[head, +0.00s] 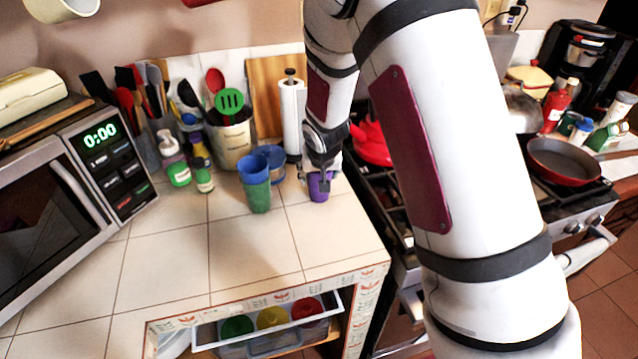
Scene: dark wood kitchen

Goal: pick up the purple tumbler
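The purple tumbler (320,188) stands on the white tiled counter (250,240), near its right end. My gripper (321,170) points down at the tumbler from above, and its fingers overlap the tumbler's upper part. The fingertips are small and dark here, so I cannot tell whether they are closed on the tumbler or only around it. The tumbler's rim is partly hidden by my gripper.
A blue-green cup (256,184) stands close to the left, with a blue container (271,162) behind it. A paper towel roll (292,115) stands behind my gripper. The stove with a red kettle (371,143) is to the right. The front counter is clear.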

